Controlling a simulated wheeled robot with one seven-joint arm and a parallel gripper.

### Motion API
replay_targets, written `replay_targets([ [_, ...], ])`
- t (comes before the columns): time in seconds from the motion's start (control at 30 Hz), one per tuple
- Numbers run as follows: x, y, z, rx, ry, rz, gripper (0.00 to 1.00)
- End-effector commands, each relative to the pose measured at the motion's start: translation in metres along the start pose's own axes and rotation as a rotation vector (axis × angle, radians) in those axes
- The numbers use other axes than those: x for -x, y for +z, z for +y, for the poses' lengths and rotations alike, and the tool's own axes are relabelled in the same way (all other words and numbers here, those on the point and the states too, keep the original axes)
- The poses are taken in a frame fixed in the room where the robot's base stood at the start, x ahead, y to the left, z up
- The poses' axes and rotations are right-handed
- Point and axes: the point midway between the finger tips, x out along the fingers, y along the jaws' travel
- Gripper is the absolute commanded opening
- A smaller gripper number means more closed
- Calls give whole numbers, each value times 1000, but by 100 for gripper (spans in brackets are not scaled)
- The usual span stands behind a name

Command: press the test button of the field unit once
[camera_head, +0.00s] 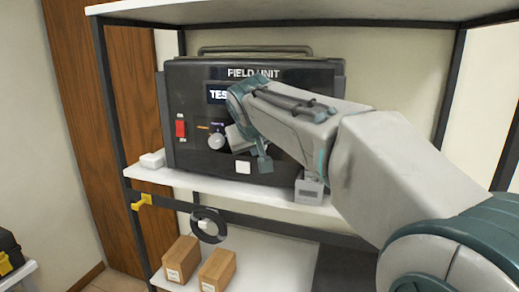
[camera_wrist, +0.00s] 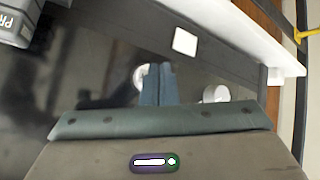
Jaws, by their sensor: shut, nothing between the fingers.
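The field unit (camera_head: 300,82) is a black case standing on a white shelf, with a screen (camera_head: 216,94) partly covered by my arm. A round grey knob (camera_head: 216,141) and a red switch (camera_head: 181,128) show on its front. My gripper (camera_wrist: 158,70) is shut and empty, its fingers pointing at the dark panel. In the wrist view a pale round part (camera_wrist: 140,77) shows beside the fingertips, partly hidden by them. I cannot tell if it is the test button or if the fingers touch it. A white cylinder (camera_wrist: 215,93) sits right of the fingers. In the head view my wrist hides the fingertips.
The shelf edge (camera_head: 225,190) runs below the unit. A small white block (camera_head: 152,159) stands left, and a grey box (camera_head: 309,188) right. Two brown boxes (camera_head: 181,259) (camera_head: 217,270) sit on the lower shelf. A black ring (camera_head: 208,225) hangs beneath the shelf.

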Motion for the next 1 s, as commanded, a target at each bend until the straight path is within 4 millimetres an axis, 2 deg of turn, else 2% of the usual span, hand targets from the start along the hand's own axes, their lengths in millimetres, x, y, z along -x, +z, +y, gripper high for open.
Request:
replay_targets([
  [0.53,7,6,-6,1,-1,2,0],
  [1.0,36,28,-27,0,0,1,0],
])
